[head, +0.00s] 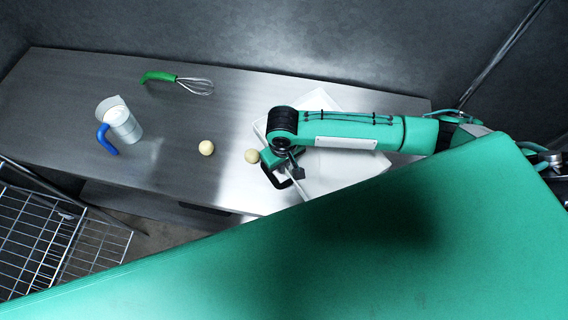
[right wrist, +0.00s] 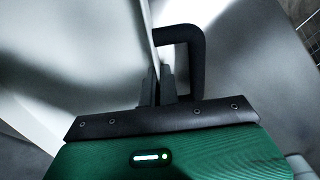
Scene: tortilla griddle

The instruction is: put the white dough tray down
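The white dough tray (head: 338,172) is at the right end of the steel table in the head view, partly hidden under my right arm. My right gripper (head: 284,176) is at the tray's near left edge. In the right wrist view its fingers (right wrist: 162,84) are close together on the thin wall of the white tray (right wrist: 85,50). A black loop handle (right wrist: 196,50) stands beside the fingers. I cannot tell whether the tray touches the table. My left gripper is not in view.
Two dough balls are near the tray: one (head: 206,148) on the steel table (head: 60,120), one (head: 252,156) by the tray's left edge. A white jug (head: 121,122) with a blue handle and a green whisk (head: 178,80) are further left. A wire rack (head: 40,235) stands lower left.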

